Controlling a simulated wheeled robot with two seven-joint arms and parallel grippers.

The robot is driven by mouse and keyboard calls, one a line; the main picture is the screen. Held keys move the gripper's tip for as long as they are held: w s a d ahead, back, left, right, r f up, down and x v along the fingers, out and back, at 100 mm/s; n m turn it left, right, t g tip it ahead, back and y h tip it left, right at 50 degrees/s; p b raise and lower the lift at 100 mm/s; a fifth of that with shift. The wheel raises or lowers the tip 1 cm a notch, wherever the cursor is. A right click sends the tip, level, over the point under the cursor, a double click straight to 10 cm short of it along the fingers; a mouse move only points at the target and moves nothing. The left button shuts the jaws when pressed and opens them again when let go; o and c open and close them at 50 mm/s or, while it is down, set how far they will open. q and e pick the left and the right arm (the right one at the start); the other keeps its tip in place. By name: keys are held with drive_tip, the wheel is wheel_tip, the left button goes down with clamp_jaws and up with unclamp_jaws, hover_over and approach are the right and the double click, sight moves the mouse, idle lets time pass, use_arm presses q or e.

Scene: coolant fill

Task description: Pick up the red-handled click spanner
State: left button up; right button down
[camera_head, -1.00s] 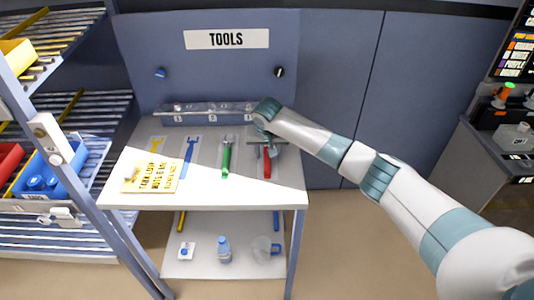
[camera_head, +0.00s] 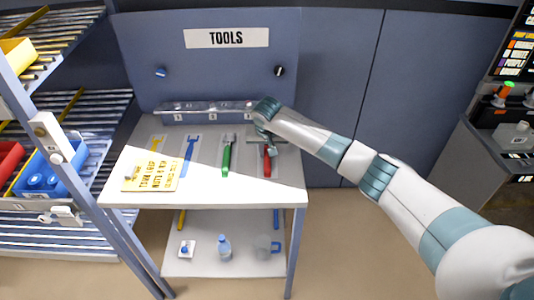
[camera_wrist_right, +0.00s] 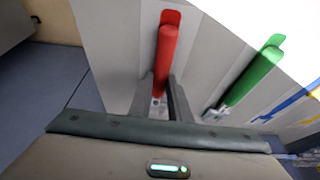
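The red-handled click spanner (camera_head: 267,167) lies at the right end of the row of tools on the bench. In the right wrist view its red handle (camera_wrist_right: 165,55) points away from my gripper, and its metal end lies close to the fingers. My right gripper (camera_head: 268,148) is down over the spanner in the head view. In the right wrist view its fingers (camera_wrist_right: 160,95) stand on either side of the spanner, near the lower end of the handle. I cannot tell whether they press on it. My left gripper is not in view.
A green-handled tool (camera_head: 227,160), also in the right wrist view (camera_wrist_right: 255,75), lies beside the spanner. A clear rail (camera_head: 205,112) runs behind. A shelf rack (camera_head: 75,190) stands left.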

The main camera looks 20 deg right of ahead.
idle(0.4)
drive_tip(key=shift+r+b, duration=0.15)
drive_tip(key=shift+b, duration=0.15)
drive_tip(key=shift+w+r, duration=0.1)
drive_tip(key=shift+r, duration=0.25)
drive_tip(key=r, duration=0.1)
drive_tip(key=r+b, duration=0.2)
drive_tip(key=shift+s+d+r, duration=0.25)
drive_tip(key=shift+d, duration=0.15)
drive_tip(key=s+d+r+b, duration=0.3)
drive_tip(key=s+d+r, duration=0.3)
drive_tip(key=d, duration=0.2)
drive_tip(key=shift+s+d+r, duration=0.25)
drive_tip(key=shift+d+r, duration=0.15)
drive_tip(key=shift+a, duration=0.15)
